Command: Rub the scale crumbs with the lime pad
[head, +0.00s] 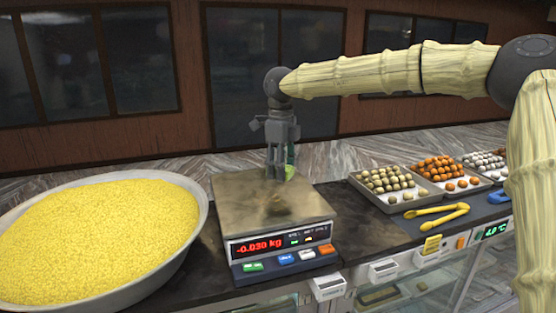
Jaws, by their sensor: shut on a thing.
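A scale (228,195) stands on the counter with its flat square pan facing up, and its red display reads -0.030 kg. A dark brownish patch (284,206), which looks like the crumbs, lies on the pan near its middle and front. My gripper (281,174) points down over the rear right part of the pan, behind the patch. It is shut on the lime pad (290,172), of which a small green part shows at the fingers' right side. The fingers hide the rest of the pad. I cannot tell whether the pad touches the pan.
A wide metal pan (195,190) heaped with yellow grains stands close at the left of the scale. Trays of round sweets (357,179) stand at the right. Yellow tongs (440,210) lie in front of them, and a blue object (498,197) lies farther right.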

